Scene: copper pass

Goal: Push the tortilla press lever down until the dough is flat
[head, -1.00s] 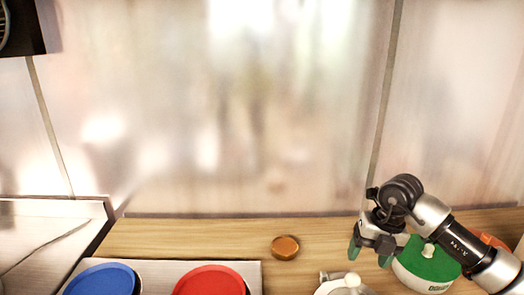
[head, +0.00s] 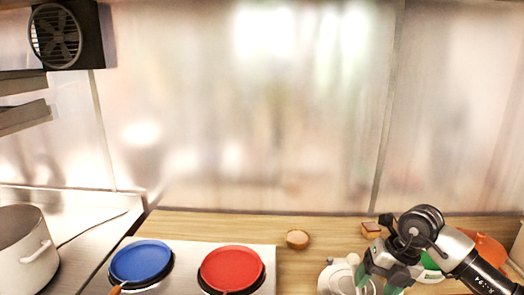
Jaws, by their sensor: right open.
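The white tortilla press (head: 338,278) stands on the wooden counter at the bottom of the head view, partly cut off by the lower edge. A small pale knob shows on its top. Its lever and the dough cannot be clearly made out. My right gripper (head: 376,280) is open, with its green-tipped fingers pointing down right beside the press, overlapping its right side in the picture. I cannot tell whether it touches the press. My left gripper is not in view.
A blue pan (head: 141,261) and a red pan (head: 231,268) sit on the hob at left. A white pot (head: 26,250) stands farther left. A small copper-brown round item (head: 297,239) and a brown block (head: 371,230) lie behind the press.

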